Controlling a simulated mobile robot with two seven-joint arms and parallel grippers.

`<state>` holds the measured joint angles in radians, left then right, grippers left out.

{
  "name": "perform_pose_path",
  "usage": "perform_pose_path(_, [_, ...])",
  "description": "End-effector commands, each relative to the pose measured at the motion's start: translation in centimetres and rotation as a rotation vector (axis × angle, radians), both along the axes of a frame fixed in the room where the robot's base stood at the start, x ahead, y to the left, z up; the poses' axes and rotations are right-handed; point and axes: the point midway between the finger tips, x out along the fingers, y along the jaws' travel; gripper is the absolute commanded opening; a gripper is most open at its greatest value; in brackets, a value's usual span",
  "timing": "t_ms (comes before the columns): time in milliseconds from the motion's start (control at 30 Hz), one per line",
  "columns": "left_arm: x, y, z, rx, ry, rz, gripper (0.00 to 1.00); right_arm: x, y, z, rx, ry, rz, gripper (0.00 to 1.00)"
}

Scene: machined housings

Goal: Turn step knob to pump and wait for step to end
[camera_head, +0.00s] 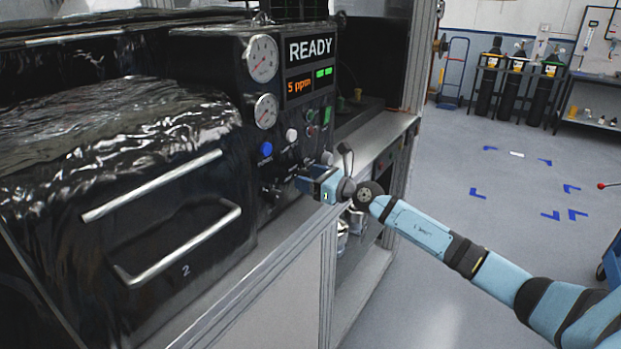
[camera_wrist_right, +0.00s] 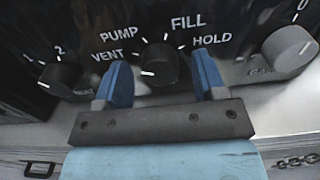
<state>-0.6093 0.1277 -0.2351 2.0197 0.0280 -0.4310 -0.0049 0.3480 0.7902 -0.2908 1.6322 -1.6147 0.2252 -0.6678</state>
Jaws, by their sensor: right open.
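The black step knob (camera_wrist_right: 157,65) sits among the labels VENT, PUMP, FILL and HOLD in the right wrist view. A short white mark shows low on its left side, toward the VENT side. My right gripper (camera_wrist_right: 164,82) is open, with one blue finger on each side of the knob; gaps show between fingers and knob. In the head view my right gripper (camera_head: 308,182) is at the lower part of the black control panel (camera_head: 252,150), hiding the knob there. The panel's display (camera_head: 309,62) reads READY and 5 ppm. My left gripper is not in view.
Another black knob (camera_wrist_right: 60,78) is left of the step knob, and a grey knob (camera_wrist_right: 290,52) is to its right. Two gauges (camera_head: 263,58), a blue button (camera_head: 265,149) and small switches are above. A black chamber with handles (camera_head: 180,240) stands left.

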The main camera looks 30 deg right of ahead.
Motion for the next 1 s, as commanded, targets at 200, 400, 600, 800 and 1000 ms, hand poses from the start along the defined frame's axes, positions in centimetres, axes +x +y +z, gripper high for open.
perform_pose_path(200, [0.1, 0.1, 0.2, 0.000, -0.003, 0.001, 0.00, 0.0, 0.0, 0.0, 0.000, 0.000, 0.000, 0.53])
perform_pose_path(400, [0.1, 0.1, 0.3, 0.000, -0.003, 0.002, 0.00, 0.0, 0.0, 0.0, 0.000, 0.000, 0.000, 0.15])
perform_pose_path(600, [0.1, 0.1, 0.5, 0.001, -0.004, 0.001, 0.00, 0.0, 0.0, 0.0, 0.012, 0.005, 0.000, 0.15])
perform_pose_path(800, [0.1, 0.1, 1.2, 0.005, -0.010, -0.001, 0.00, -0.1, 0.0, 0.2, 0.078, 0.033, 0.000, 0.15])
perform_pose_path(1000, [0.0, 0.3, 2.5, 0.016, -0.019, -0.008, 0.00, 0.0, 0.0, 0.3, 0.210, 0.088, -0.001, 0.15])
